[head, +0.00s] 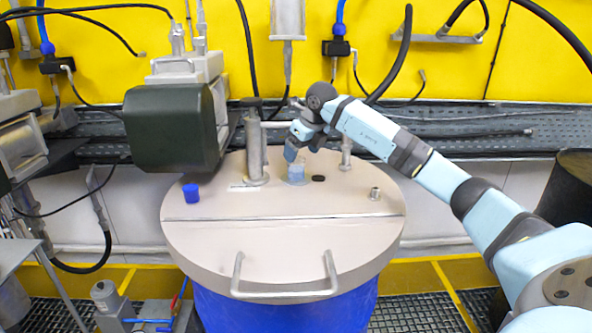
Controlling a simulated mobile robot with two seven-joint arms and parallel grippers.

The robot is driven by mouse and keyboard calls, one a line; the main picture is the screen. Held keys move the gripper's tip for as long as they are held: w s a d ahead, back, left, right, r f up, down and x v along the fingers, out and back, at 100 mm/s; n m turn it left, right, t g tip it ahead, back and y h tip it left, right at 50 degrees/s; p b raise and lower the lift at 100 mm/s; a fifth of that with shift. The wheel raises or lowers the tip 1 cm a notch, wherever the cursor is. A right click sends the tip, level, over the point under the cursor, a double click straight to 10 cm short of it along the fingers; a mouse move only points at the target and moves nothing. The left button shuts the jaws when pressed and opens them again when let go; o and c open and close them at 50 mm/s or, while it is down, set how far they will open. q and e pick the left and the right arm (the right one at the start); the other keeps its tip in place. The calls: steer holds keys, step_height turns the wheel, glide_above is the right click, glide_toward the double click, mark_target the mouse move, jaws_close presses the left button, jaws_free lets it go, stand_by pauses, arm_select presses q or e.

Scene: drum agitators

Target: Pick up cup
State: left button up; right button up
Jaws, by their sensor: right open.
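A clear, pale bluish cup (296,175) stands upright on the drum lid (285,238), behind the lid's seam. My right gripper (293,154) reaches in from the right and points down right at the top of this cup. Its jaws are open; they are small in the picture, and I cannot tell whether they touch the cup. A small solid blue cap-like piece (190,193) sits at the lid's left edge, apart from the gripper. My left gripper is not in view.
A metal post (255,150) rises from the lid left of the cup. A dark motor housing (170,128) overhangs the lid's left side. A small black hole (318,178) and a metal fitting (375,193) lie to the right. The lid's front half is clear up to its handle (284,292).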

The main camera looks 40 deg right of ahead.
mark_target(299, 160)
steer(key=x, duration=0.4)
steer(key=shift+f+p, duration=0.3)
steer(key=shift+p, duration=0.1)
steer(key=c, duration=1.1)
steer(key=shift+d+r, duration=0.1)
steer(key=shift+r, duration=0.1)
